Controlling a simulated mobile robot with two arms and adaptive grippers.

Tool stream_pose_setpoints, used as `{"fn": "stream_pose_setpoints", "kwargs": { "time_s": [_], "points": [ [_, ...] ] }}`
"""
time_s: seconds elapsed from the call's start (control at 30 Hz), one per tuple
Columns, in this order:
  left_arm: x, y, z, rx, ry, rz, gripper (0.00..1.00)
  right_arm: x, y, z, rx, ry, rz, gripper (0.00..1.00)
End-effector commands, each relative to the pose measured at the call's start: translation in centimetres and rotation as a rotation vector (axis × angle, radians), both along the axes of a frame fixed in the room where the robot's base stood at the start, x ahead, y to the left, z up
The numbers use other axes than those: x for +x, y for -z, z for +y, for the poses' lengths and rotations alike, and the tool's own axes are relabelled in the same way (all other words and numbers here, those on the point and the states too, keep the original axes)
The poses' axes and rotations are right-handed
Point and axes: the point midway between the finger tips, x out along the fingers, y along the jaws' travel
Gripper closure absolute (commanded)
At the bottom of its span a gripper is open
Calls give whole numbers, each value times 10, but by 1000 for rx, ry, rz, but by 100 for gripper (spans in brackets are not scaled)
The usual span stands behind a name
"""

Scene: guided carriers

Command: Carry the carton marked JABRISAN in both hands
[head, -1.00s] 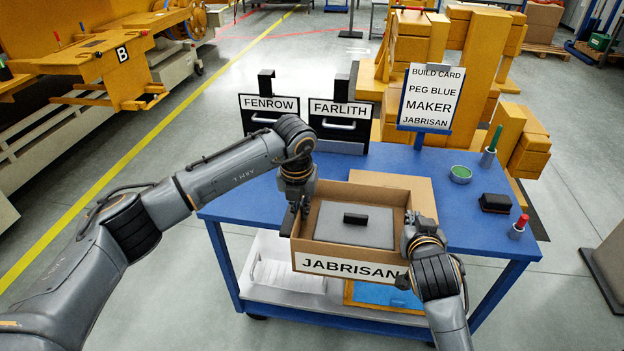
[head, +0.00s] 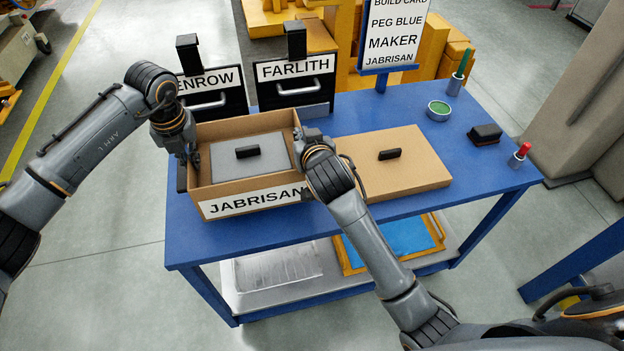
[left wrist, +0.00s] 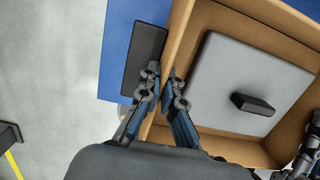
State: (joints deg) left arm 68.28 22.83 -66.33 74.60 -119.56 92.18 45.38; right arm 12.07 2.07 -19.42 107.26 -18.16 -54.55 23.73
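The open brown carton marked JABRISAN (head: 252,200) is at the left part of the blue table, its label facing me. A grey slab with a black grip (head: 248,152) lies inside. My left gripper (head: 190,158) is at the carton's left wall; in the left wrist view its fingers (left wrist: 162,78) are close together, one on each side of that wall. My right gripper (head: 302,138) is at the right wall, its fingers mostly hidden by its own body. The carton looks level; I cannot tell whether its bottom touches the table.
On the blue table (head: 300,227), a flat brown lid (head: 415,180) lies right of the carton. Black FENROW (head: 212,104) and FARLITH (head: 305,95) units stand behind. A green-filled dish (head: 438,110), black block (head: 484,134) and red-topped peg (head: 520,155) are at right.

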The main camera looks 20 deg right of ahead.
Motion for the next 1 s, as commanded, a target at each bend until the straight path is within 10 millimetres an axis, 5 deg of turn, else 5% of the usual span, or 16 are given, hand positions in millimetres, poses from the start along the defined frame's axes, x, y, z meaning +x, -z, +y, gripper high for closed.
{"fn": "stream_pose_setpoints", "kwargs": {
  "time_s": [1.0],
  "points": [
    [0,29,-1,-2,0,-3,100,0,29,0,0,0,-4,100]
  ]
}}
